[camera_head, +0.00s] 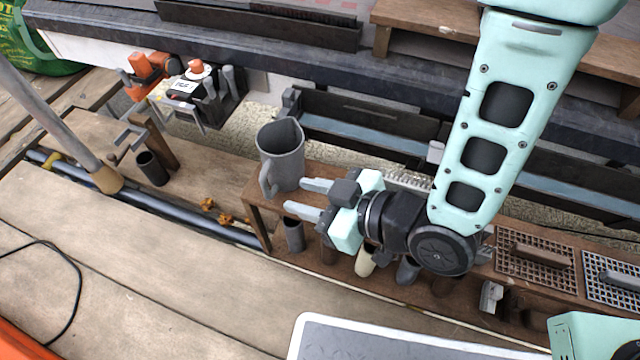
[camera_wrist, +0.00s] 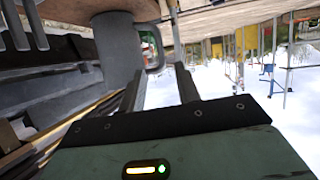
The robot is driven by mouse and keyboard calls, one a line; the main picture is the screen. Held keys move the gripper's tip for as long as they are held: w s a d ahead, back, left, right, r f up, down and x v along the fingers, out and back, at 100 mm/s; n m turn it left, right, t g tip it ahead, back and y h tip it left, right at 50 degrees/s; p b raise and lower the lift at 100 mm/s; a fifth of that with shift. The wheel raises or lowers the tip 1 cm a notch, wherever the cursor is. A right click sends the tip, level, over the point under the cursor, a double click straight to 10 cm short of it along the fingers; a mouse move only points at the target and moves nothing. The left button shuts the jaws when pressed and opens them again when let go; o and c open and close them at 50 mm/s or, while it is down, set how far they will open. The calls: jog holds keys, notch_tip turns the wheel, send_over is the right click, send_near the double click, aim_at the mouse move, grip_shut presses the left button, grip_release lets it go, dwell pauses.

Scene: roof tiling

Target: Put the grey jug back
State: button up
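The grey jug (camera_head: 281,155) stands upright at the left end of a brown wooden shelf (camera_head: 254,197). Its handle (camera_head: 268,180) faces the lower left in the head view. My gripper (camera_head: 309,198) is open and empty, just right of the jug, with its fingers pointing left towards it. A small gap seems to show between the fingertips and the jug. In the wrist view the jug (camera_wrist: 118,48) appears upside down ahead of the open fingers (camera_wrist: 160,85), with its handle on the right.
Several small cups, one of them grey (camera_head: 294,235), sit under the shelf top. A dark cup (camera_head: 152,168) stands on the bench at left. An orange and white tool (camera_head: 185,85) is behind. The planks (camera_head: 130,270) in front are mostly clear.

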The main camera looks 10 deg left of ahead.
jog(key=p+v, duration=0.2)
jog(key=p, duration=0.3)
jog(key=shift+d+r, duration=0.1)
jog(key=shift+d, duration=0.1)
jog(key=w+d+r+m+h, duration=0.3)
jog(key=w+d+r+h, duration=0.2)
jog(key=d+r+h, duration=0.25)
jog(key=s+d+r+m+g+h, duration=0.4)
jog(key=s+d+r, duration=0.4)
jog(key=d, duration=0.4)
jog(key=shift+s+d+r+h, duration=0.25)
jog(key=shift+s+r+h, duration=0.15)
jog(key=shift+r, duration=0.4)
